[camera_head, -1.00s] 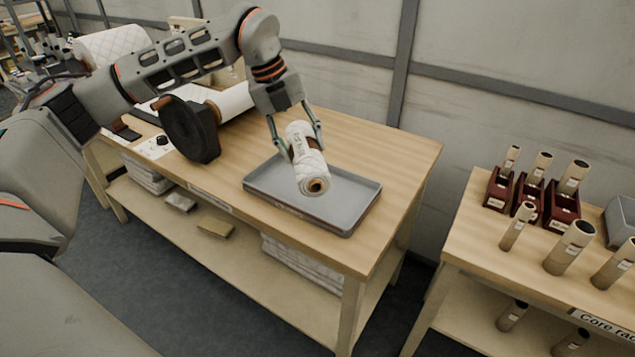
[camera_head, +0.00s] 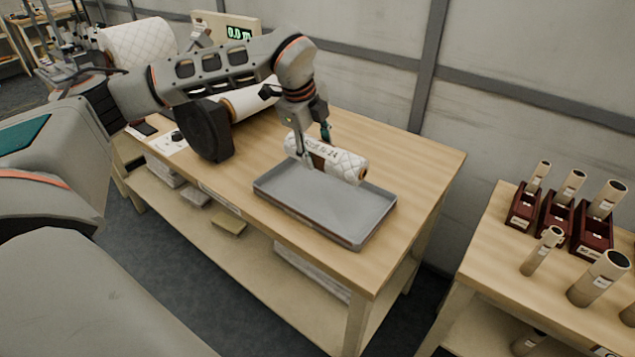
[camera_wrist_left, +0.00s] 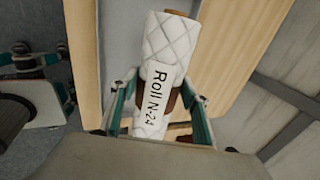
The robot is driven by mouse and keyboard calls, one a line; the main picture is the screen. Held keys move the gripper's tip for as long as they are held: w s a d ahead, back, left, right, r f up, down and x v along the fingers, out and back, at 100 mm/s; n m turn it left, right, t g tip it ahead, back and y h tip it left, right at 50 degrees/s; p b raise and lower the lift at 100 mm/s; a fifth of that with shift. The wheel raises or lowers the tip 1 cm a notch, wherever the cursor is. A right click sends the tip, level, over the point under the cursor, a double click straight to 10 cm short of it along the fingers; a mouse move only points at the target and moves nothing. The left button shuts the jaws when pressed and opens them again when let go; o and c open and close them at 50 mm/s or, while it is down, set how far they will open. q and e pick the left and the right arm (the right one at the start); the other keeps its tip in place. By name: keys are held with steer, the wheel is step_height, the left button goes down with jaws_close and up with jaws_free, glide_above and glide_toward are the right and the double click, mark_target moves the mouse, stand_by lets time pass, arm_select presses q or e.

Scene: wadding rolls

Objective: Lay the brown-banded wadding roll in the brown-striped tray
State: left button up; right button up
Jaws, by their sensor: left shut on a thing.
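The wadding roll (camera_head: 346,163) is white and quilted, with a brown band and a label reading "Roll N-24" in the left wrist view (camera_wrist_left: 167,48). My left gripper (camera_head: 315,158) is shut on it around the band, one finger on each side in the left wrist view (camera_wrist_left: 157,105). The roll is held lying roughly level, over the back part of the grey tray (camera_head: 325,212). I cannot tell its exact height above the tray. The tray lies on the table and its visible floor is empty. My right gripper is not in view.
The wooden table (camera_head: 420,165) has clear top behind and right of the tray. A black round machine part (camera_head: 207,130) and a white roll (camera_head: 252,100) stand to the left. A second table at right holds several cardboard cores (camera_head: 599,278) and dark red boxes (camera_head: 556,220).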

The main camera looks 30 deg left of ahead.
mark_target(317, 166)
arm_select(q)
step_height(317, 166, down, 5)
steer(key=shift+f, duration=2.45)
steer(key=shift+f, duration=0.1)
steer(key=o, duration=1.1)
